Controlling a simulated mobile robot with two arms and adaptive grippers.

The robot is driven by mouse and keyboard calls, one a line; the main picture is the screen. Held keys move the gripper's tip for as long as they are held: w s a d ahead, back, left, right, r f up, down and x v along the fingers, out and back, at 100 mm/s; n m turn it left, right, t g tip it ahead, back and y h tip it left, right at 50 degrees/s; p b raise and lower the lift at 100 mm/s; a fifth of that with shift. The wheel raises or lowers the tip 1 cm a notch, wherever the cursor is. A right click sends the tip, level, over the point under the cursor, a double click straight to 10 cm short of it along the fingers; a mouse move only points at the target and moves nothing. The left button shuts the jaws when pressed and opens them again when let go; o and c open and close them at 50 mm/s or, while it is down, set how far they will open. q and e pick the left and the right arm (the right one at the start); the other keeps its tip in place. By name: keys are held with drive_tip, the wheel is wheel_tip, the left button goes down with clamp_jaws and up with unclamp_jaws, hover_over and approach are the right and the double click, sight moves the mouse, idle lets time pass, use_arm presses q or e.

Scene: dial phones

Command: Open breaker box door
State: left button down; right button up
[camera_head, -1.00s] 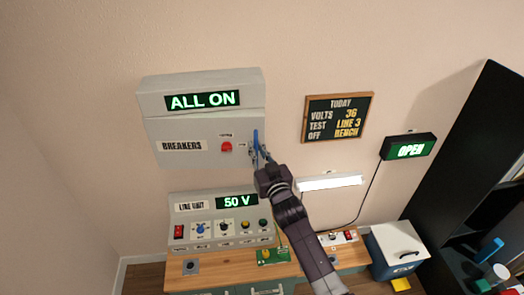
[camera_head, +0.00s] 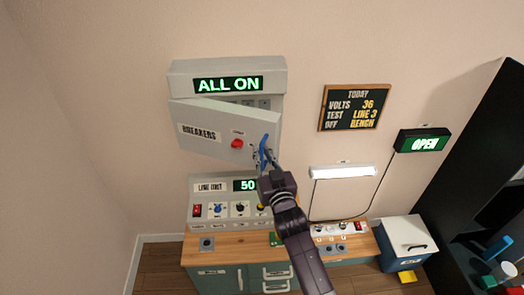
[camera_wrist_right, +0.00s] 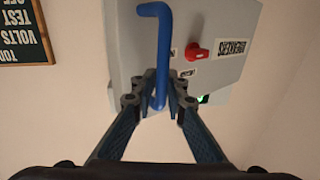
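The breaker box door (camera_head: 222,128), labelled BREAKERS, stands partly open in the head view. It is tilted out from the grey box below the ALL ON display (camera_head: 228,84), and a row of breakers (camera_head: 250,103) shows behind its top edge. The door carries a red knob (camera_head: 237,143) and a blue handle (camera_head: 264,150) at its right side. My right gripper (camera_head: 264,163) is at the handle. In the right wrist view its fingers (camera_wrist_right: 160,98) close around the lower end of the blue handle (camera_wrist_right: 161,50). My left gripper is not in view.
Below the box, a line unit panel (camera_head: 208,188) with knobs stands on a wooden bench (camera_head: 230,245). A lamp (camera_head: 342,171) and a chalkboard (camera_head: 355,108) hang on the wall to the right. A black shelf (camera_head: 480,170) stands far right.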

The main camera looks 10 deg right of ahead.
drive_tip(key=shift+o, duration=1.4)
drive_tip(key=shift+s, duration=0.15)
drive_tip(key=shift+s+f, duration=0.1)
drive_tip(key=shift+s, duration=0.2)
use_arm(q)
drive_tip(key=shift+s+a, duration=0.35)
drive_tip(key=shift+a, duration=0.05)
use_arm(e)
drive_tip(key=s+d, duration=0.1)
drive_tip(key=s, duration=1)
drive_tip(key=shift+d, duration=0.1)
drive_tip(key=shift+c, duration=0.7)
